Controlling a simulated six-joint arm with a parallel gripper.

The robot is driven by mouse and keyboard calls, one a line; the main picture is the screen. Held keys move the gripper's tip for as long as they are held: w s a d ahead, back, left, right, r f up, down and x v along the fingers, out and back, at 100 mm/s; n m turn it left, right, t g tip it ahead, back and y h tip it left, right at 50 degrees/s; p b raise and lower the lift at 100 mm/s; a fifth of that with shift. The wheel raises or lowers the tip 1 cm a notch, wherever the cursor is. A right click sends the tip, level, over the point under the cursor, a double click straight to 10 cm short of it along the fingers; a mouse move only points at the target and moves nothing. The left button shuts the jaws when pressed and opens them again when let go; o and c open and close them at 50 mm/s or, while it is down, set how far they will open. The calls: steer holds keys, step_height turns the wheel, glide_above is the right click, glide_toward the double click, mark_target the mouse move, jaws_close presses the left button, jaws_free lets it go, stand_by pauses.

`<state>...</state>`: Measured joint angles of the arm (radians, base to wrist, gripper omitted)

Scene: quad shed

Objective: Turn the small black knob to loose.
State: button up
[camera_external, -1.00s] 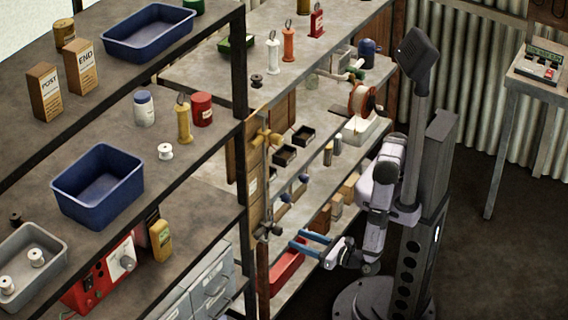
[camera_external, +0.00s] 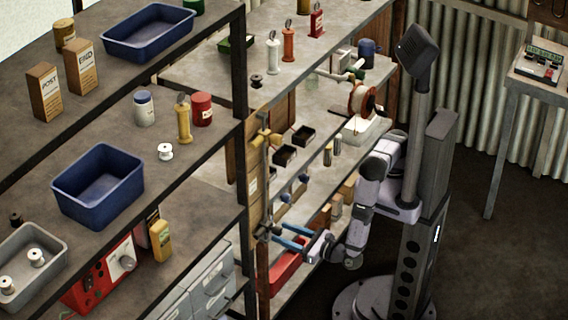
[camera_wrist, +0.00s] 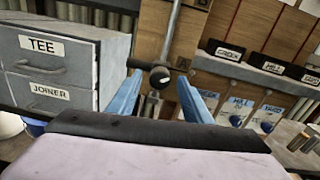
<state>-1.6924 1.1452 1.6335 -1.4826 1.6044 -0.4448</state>
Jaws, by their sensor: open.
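The small black knob (camera_wrist: 160,76) is round with a pale mark on its face. It sits on a thin upright metal rod (camera_wrist: 173,30), with a dark bar sticking out to its left. In the external view the dark fitting with the knob (camera_external: 263,233) is low on the rod at the shelf post. My gripper (camera_external: 283,237) has blue fingers and is open, its tips close to the knob. In the wrist view my gripper (camera_wrist: 161,88) frames the knob between its two fingers. I cannot tell whether either finger touches it.
Grey drawers labelled TEE and JOINER (camera_wrist: 55,65) stand left of the knob. A wooden board (camera_wrist: 148,35) is behind it. Labelled bins (camera_wrist: 265,62) and tags with blue knobs (camera_wrist: 268,118) are to the right. A yellow fitting (camera_external: 266,137) sits higher on the rod.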

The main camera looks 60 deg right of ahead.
steer(key=shift+w, duration=0.5)
steer(key=c, duration=1.1)
steer(key=shift+n, duration=0.5)
steer(key=n+p, duration=0.2)
steer(key=n, duration=0.2)
steer(key=shift+r+n, duration=0.1)
steer(key=shift+n, duration=0.2)
steer(key=n+p, duration=0.1)
steer(key=n, duration=0.4)
steer(key=shift+n, duration=0.3)
